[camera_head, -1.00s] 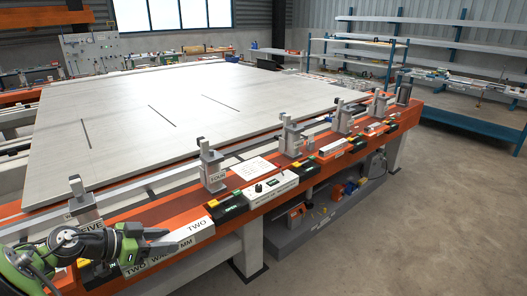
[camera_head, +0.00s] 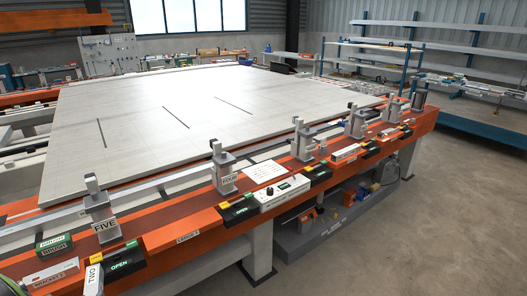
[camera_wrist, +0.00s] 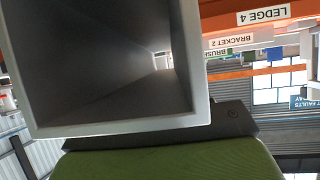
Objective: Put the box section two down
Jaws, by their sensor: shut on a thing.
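Box section two (camera_head: 93,280) is at the bottom left of the head view, with its TWO label turned on end and its lower part cut off by the frame. In the wrist view it is a grey hollow square tube (camera_wrist: 198,60), and I look into its open end. My gripper (camera_wrist: 230,122) is shut on it; a dark finger lies along the tube, above the green gripper body. In the head view only a green bit of my arm shows in the bottom left corner. I cannot tell whether the tube touches the orange ledge.
The orange ledge (camera_head: 190,238) carries clamp FIVE (camera_head: 102,215), a black OPEN unit (camera_head: 122,262), a green brush box (camera_head: 54,245) and a white bracket box (camera_head: 52,274). A bare ledge stretch lies right of the OPEN unit. A large pale panel (camera_head: 200,115) lies behind.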

